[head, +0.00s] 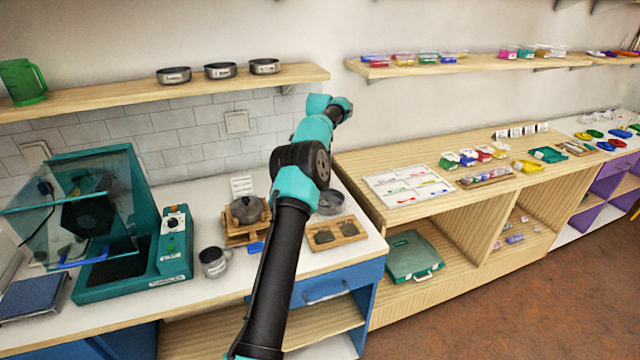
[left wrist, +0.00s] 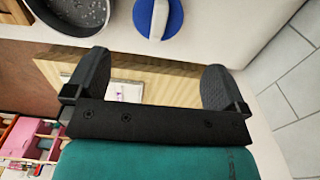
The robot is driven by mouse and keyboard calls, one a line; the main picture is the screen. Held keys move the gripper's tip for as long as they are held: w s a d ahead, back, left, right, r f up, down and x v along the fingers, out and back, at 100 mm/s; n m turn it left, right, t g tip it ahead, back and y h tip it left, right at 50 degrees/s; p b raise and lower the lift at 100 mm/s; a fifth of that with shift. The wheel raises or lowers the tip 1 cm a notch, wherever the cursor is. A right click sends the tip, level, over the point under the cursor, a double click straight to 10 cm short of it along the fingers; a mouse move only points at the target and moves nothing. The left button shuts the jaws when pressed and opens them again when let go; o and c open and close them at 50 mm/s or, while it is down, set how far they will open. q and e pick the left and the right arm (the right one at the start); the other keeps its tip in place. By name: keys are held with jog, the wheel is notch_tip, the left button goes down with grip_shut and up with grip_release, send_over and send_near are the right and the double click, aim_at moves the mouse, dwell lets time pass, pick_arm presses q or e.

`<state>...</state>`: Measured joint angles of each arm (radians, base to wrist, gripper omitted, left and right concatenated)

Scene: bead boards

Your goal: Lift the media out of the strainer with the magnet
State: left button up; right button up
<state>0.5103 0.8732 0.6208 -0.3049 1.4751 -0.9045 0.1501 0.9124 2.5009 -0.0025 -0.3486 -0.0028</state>
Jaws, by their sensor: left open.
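My left gripper (left wrist: 152,82) is open and empty in the left wrist view, with its two dark fingers wide apart. A dark round pan with speckled contents (left wrist: 84,14), seemingly the strainer, lies beyond the left finger and is cut by the frame top. A blue disc with a white handle (left wrist: 158,18), seemingly the magnet, lies on the white counter beyond the fingers, apart from them. In the head view a grey round pan (head: 331,203) shows partly behind my arm; I cannot make out its contents. My fingers do not show clearly in the head view. My right gripper is not in view.
A teal machine (head: 178,243) and a grey mug (head: 213,262) stand left of my arm. A wooden shelf (head: 150,90) runs above. The wooden cabinet (head: 350,165) adjoins on the right.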

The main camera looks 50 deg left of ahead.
pick_arm(q)
notch_tip(320, 180, down, 6)
jog(key=shift+f, duration=0.25)
jog(key=shift+s+d+f, duration=0.1)
jog(key=shift+d+f, duration=0.05)
jog(key=shift+f, duration=2.45)
jog(key=c, duration=0.9)
